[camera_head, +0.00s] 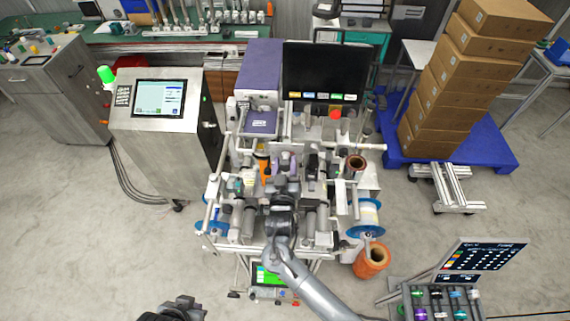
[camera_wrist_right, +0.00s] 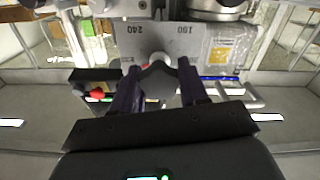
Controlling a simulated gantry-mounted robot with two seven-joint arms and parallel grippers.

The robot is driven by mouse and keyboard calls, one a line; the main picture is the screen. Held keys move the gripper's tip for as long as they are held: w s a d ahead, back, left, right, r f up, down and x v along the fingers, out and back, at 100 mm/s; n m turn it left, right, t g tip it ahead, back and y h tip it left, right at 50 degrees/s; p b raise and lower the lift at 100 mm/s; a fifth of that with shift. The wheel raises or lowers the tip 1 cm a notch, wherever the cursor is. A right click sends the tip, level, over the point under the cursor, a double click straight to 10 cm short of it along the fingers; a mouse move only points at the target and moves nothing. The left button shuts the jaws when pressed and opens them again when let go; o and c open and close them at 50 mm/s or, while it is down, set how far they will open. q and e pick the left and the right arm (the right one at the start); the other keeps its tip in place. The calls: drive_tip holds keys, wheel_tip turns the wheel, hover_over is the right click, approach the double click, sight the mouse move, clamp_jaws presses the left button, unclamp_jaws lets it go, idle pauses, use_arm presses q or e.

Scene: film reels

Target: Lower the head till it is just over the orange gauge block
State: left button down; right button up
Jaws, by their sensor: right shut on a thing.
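My right gripper (camera_head: 284,168) is at the middle of the reel machine, with its arm coming up from the bottom. In the right wrist view its two dark purple fingers (camera_wrist_right: 158,84) are shut on a grey knob (camera_wrist_right: 157,70), in front of a pale dial plate (camera_wrist_right: 166,38) marked 240 and 180. An orange piece (camera_head: 263,166), which looks like the gauge block, shows just left of the gripper. The head and its gap over the block cannot be made out. A dark part of my left arm (camera_head: 172,311) shows at the bottom edge; its fingers cannot be made out.
A black monitor (camera_head: 322,72) stands behind the machine, and a steel cabinet with a screen (camera_head: 158,99) at left. Blue-rimmed reels (camera_head: 370,215) flank the machine. An orange roll (camera_head: 371,259) stands on the floor at right. Stacked cartons (camera_head: 441,94) stand on a blue pallet.

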drive_tip(key=shift+r, duration=0.2)
drive_tip(key=o, duration=1)
drive_tip(key=shift+o, duration=0.2)
drive_tip(key=shift+f, duration=0.1)
drive_tip(key=s+b, duration=0.1)
drive_tip(key=s, duration=0.9)
drive_tip(key=shift+s+a, duration=0.35)
drive_tip(key=shift+s, duration=0.05)
